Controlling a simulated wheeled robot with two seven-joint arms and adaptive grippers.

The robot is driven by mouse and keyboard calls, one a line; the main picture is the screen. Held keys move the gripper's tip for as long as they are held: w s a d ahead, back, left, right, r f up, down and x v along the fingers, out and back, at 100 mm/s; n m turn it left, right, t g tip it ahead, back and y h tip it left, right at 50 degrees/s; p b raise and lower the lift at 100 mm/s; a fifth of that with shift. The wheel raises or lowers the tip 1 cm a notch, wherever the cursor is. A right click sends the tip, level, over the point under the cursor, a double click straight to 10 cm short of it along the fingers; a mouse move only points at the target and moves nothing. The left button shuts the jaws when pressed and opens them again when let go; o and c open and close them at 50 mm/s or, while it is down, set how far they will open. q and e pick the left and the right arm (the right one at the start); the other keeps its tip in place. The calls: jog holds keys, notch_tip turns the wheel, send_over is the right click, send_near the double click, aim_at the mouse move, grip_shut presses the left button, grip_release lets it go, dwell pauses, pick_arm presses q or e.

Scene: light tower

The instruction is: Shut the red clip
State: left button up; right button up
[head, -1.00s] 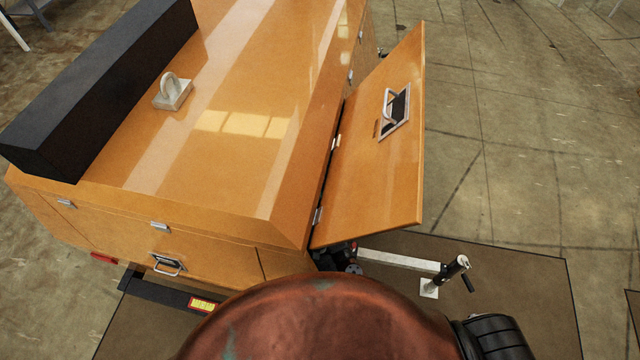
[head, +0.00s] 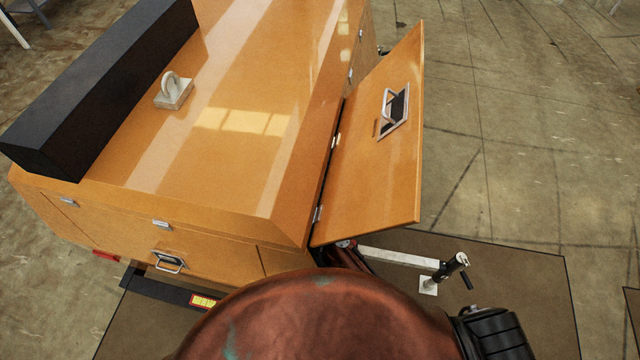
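No red clip can be made out in the head view. An orange light tower cabinet (head: 215,150) fills the left and middle. Its side door (head: 365,165) stands swung open on the right, with a metal handle (head: 393,110) set in a dark recess. A small dark and reddish part (head: 345,245) shows just under the door's lower corner; I cannot tell what it is. Neither of my grippers is in view. The space inside the cabinet behind the door is hidden.
A black mast block (head: 100,85) and a lifting eye (head: 174,90) sit on the cabinet top. A white outrigger arm with a jack (head: 445,270) sticks out at the lower right above a brown mat (head: 530,290). The floor at the right is open.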

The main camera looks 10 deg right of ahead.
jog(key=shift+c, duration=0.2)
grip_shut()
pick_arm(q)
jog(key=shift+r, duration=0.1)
